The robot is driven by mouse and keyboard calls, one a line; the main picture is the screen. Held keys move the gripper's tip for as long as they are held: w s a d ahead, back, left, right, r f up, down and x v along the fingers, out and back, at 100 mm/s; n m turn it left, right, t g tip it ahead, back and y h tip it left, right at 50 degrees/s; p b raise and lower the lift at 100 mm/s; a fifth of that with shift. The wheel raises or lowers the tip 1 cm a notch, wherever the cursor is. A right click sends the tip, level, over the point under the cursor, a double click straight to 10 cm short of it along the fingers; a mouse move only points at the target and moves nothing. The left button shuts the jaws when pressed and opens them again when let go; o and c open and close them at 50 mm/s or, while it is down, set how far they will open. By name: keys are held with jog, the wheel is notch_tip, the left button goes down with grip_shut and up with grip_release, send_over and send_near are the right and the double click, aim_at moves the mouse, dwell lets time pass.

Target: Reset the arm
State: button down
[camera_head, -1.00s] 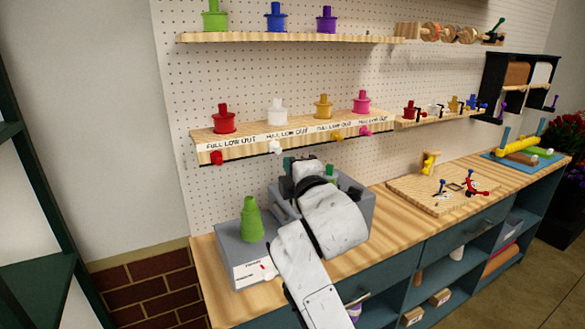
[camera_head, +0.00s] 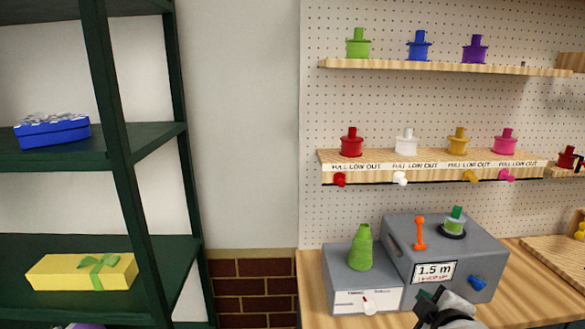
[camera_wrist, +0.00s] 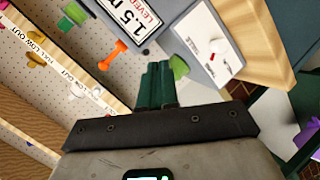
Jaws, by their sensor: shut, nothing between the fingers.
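My gripper (camera_head: 432,300) is at the lower edge of the head view, in front of the larger grey box (camera_head: 400,262) labelled "1.5 m". In the wrist view its dark green fingers (camera_wrist: 157,82) are together with nothing held. The wrist picture is tilted, and it shows the box's label (camera_wrist: 128,25) and orange lever (camera_wrist: 113,55) beyond the fingers. Most of my arm is out of the head view.
A smaller grey box (camera_head: 340,280) with a green cone (camera_head: 361,250) stands left on the wooden bench (camera_head: 312,290). Pegboard shelves (camera_head: 430,68) hold coloured spools. A dark green rack (camera_head: 125,170) with a blue gift (camera_head: 52,132) and a yellow gift (camera_head: 82,272) stands left.

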jog(key=s+f+m+g, duration=0.3)
jog(key=s+f, duration=0.4)
jog(key=s, duration=0.5)
jog(key=s+f+m+g+y, duration=0.1)
jog(key=s+f+m+g, duration=0.3)
jog(key=s+f, duration=0.4)
jog(key=s+f+m+g, duration=0.4)
jog(key=s+f, duration=0.4)
jog(key=s, duration=0.9)
jog(key=shift+d+f+g+y, duration=0.25)
jog(key=shift+d+g+y, duration=0.05)
jog(key=shift+g+y, duration=0.1)
